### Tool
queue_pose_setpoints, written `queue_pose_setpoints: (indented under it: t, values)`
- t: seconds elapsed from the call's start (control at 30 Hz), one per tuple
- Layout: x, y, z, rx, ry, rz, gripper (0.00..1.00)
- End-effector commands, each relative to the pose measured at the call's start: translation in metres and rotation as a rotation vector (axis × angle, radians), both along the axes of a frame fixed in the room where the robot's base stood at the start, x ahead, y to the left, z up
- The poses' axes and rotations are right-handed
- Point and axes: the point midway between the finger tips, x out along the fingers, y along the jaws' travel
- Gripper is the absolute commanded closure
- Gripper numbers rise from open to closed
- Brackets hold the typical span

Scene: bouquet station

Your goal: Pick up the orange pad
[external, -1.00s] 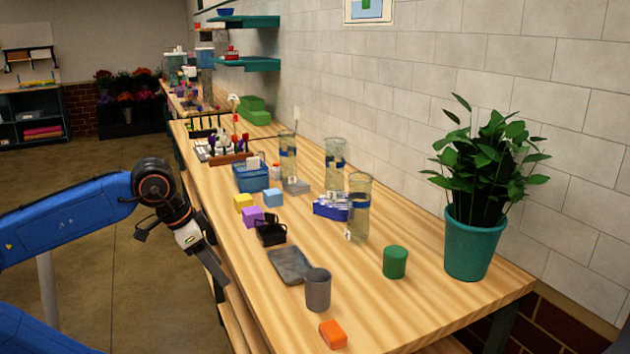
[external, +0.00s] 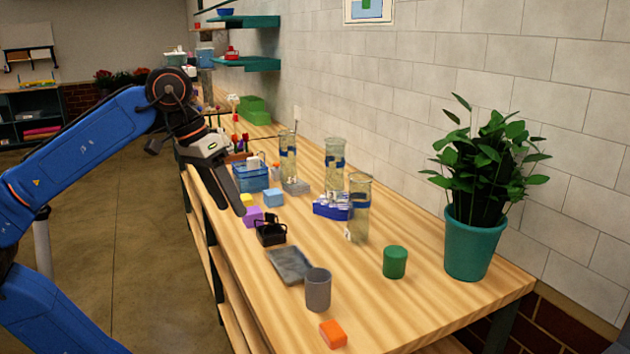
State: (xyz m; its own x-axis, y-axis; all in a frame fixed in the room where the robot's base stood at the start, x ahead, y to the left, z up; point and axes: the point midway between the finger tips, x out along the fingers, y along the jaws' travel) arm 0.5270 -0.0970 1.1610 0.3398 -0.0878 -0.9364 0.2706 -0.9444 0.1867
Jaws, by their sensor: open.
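The orange pad (external: 333,334) is a small orange block lying on the wooden table near its front edge, at the bottom of the external view. My gripper (external: 237,205) is open and empty. It hangs over the left edge of the table, near the purple block (external: 252,215) in the picture and well behind the orange pad. The far finger is hard to make out. Nothing covers the orange pad.
A grey cup (external: 318,290) stands just behind the orange pad, with a grey tray (external: 288,265) and a black holder (external: 270,231) beyond. A green cylinder (external: 395,262) and a potted plant (external: 471,245) stand to the right. Glass vases (external: 358,210) stand further back. Table right of the pad is clear.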

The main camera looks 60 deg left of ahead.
Motion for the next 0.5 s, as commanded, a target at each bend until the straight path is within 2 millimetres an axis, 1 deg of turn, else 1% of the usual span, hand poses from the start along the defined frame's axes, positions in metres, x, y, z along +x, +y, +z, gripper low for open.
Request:
queue_pose_setpoints:
  t: [0.03,0.17,0.5]
  values:
    - [0.008,-0.005,0.0,-0.028,0.017,0.037,0.47]
    - [0.029,-0.021,0.001,-0.125,0.08,0.184,0.47]
    - [0.09,-0.077,0.001,-0.365,0.325,0.672,0.47]
